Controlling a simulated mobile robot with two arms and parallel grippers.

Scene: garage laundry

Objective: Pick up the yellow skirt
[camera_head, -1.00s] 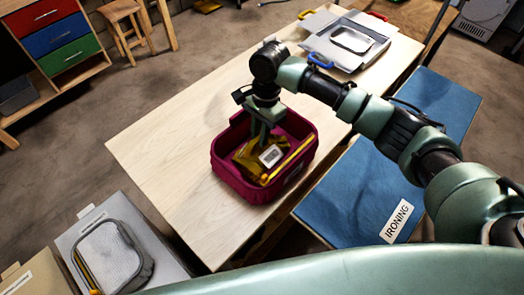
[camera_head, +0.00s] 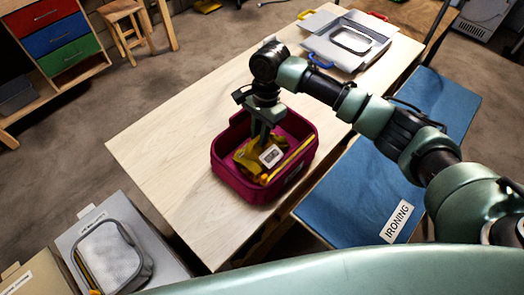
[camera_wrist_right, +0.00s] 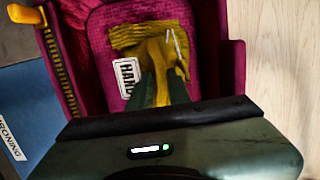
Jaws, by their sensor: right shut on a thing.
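The yellow skirt (camera_head: 252,151) lies bunched in the magenta basket (camera_head: 245,189) on the wooden table. A white tag with black print (camera_head: 271,156) lies on or against it. In the right wrist view the yellow cloth (camera_wrist_right: 150,42) is pinched up between the fingers of my right gripper (camera_wrist_right: 160,75). The right gripper (camera_head: 258,137) reaches down into the basket from above and is shut on the skirt. Its fingertips are partly hidden by the cloth. My left gripper is not in view.
A yellow bar (camera_head: 290,160) runs along the basket's right side. A grey box with a metal tray (camera_head: 350,42) stands at the table's far end. A blue surface labelled IRONING (camera_head: 360,190) lies right of the table. The table's left part (camera_head: 165,140) is clear.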

